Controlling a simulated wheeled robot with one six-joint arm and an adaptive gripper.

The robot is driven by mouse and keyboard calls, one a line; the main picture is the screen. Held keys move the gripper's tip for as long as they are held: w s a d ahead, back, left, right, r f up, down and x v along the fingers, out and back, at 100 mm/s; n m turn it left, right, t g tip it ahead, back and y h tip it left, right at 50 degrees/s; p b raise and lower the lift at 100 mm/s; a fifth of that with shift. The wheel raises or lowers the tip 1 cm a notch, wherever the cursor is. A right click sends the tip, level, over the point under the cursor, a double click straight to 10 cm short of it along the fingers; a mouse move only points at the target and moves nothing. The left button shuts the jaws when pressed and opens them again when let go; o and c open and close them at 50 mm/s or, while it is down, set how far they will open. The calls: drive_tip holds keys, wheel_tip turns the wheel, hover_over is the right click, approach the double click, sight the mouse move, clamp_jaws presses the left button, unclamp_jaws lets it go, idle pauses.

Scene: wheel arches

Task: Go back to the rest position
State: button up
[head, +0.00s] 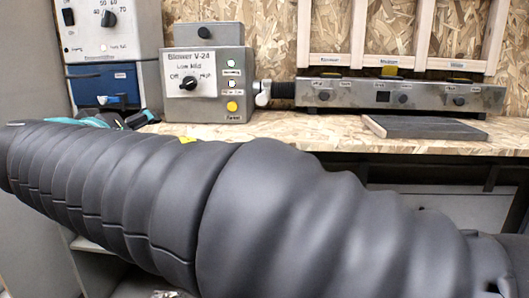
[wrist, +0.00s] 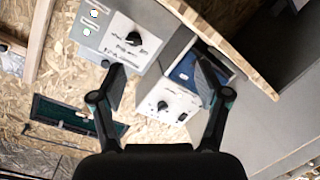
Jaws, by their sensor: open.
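My gripper (wrist: 160,88) shows in the wrist view with its two fingers spread apart and nothing between them. Beyond the fingers are the grey Blower V-24 box (wrist: 122,30) and a white control box (wrist: 168,102) with knobs, seen rotated. In the head view my dark, ribbed arm sleeve crosses the whole lower half of the picture. The gripper itself is not clearly seen there; a bit of teal shows behind the sleeve at the left.
The Blower V-24 box (head: 205,100) stands on the wooden bench (head: 290,128). Left of it are the white control box (head: 110,30) and a blue-fronted unit (head: 105,85). A metal control bar (head: 400,95) and a dark flat board (head: 425,128) lie right.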

drive_tip(key=s+d+f+n+g, duration=0.1)
drive_tip(key=d+f+g, duration=0.1)
drive_tip(key=f, duration=0.4)
drive_tip(key=s+d+f+n+g, duration=0.2)
drive_tip(key=f+g, duration=0.1)
drive_tip(key=f, duration=0.3)
drive_tip(key=s+d+f+g+p, duration=0.35)
drive_tip(key=d+f, duration=0.35)
drive_tip(key=d, duration=0.6)
drive_tip(key=s+d+m+g+p, duration=0.1)
drive_tip(key=s+d+m+p, duration=0.2)
drive_tip(key=d, duration=0.8)
drive_tip(key=s+d+m+g+p, duration=0.1)
drive_tip(key=s+d+m+p, duration=0.3)
drive_tip(key=s+d+m, duration=0.3)
drive_tip(key=s+d, duration=0.1)
drive_tip(key=d, duration=0.3)
drive_tip(key=shift+s+r, duration=0.35)
drive_tip(key=shift+s, duration=0.05)
drive_tip(key=shift+d, duration=0.1)
